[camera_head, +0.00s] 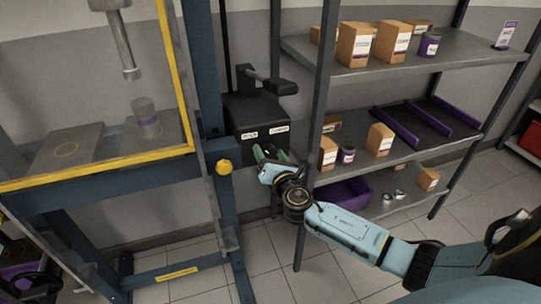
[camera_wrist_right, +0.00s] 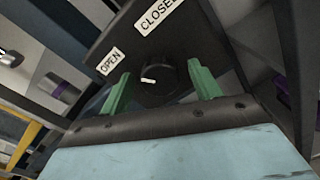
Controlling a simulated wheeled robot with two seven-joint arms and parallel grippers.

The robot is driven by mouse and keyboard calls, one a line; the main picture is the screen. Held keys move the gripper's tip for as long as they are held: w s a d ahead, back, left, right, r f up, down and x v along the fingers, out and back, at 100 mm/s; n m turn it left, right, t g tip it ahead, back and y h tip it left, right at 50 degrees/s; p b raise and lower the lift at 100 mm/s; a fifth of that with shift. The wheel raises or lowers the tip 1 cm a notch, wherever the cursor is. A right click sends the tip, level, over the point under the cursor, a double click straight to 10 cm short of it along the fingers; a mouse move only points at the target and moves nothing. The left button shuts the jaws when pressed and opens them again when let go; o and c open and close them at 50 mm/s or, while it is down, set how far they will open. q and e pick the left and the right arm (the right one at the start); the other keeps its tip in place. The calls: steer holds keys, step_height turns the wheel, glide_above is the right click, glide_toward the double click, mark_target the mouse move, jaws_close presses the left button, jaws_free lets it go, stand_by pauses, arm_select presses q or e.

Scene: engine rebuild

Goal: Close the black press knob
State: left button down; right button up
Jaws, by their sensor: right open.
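The black press knob (camera_wrist_right: 160,80) is on the face of a black box (camera_head: 258,113) beside the blue press frame. In the right wrist view, the knob's white pointer mark is turned toward the OPEN label (camera_wrist_right: 111,61); the CLOSED label (camera_wrist_right: 157,14) is higher and to the right. My right gripper (camera_wrist_right: 160,90) is open, its two green fingers on either side of the knob with gaps visible. In the head view the right gripper (camera_head: 271,153) is at the lower front of the box, and the knob is hidden there. My left gripper is not in view.
The press frame (camera_head: 210,90) with a yellow-edged guard (camera_head: 175,75) stands to the left. A lever (camera_head: 270,80) tops the box. A shelf post (camera_head: 318,110) rises just right of my gripper. Shelves (camera_head: 400,65) with cartons stand to the right.

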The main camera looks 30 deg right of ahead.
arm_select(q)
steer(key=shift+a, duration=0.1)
arm_select(e)
steer(key=c, duration=1)
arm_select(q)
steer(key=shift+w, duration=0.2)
